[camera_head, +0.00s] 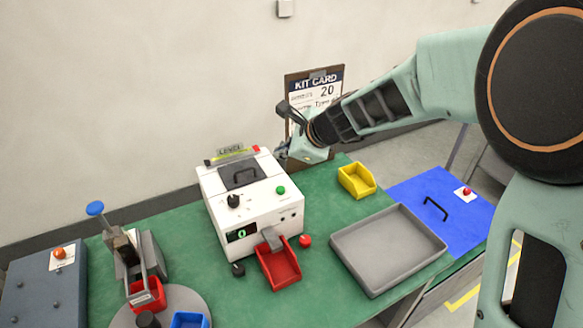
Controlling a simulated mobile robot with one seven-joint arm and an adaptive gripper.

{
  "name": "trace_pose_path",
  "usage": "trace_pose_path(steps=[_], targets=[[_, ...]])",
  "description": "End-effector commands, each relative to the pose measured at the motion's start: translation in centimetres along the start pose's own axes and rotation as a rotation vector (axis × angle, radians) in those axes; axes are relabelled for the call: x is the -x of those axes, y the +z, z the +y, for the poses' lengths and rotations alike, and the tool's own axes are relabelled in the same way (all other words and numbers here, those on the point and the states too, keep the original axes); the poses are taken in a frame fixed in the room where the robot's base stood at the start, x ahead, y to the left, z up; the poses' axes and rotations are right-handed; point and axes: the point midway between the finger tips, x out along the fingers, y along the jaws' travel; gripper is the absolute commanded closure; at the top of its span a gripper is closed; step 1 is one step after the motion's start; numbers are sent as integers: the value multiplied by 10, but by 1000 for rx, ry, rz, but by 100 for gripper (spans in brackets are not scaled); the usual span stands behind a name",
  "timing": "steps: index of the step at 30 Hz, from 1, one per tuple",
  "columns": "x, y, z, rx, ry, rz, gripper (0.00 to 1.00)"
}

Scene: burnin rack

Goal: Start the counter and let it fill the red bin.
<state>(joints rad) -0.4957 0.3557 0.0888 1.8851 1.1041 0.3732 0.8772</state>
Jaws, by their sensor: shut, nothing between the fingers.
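The counter (245,205) is a white box on the green table, with a dark handled lid on top, a black knob, a green button (281,190) and a small display (242,233) that reads a green 0. The red bin (280,268) stands at its front, below the grey chute (271,239); I see nothing in it. My gripper (284,153) is shut and empty, above and behind the counter's right rear corner, apart from the green button. Part of the gripper is hard to make out against the kit card.
A kit card (312,84) reading 20 stands behind my gripper. A yellow bin (356,180) and grey tray (388,249) lie to the right, near a blue panel (445,205). A press-like device with a blue knob (95,208) stands left. Green table shows between them.

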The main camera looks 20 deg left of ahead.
Motion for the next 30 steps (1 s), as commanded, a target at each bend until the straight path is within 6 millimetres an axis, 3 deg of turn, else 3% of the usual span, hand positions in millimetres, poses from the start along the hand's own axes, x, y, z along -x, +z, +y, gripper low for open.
trace_pose_path(steps=[17, 30], targets=[[-6, -1, 6, -5, 9, -7, 100], [-40, -26, 32, -5, 9, -6, 100]])
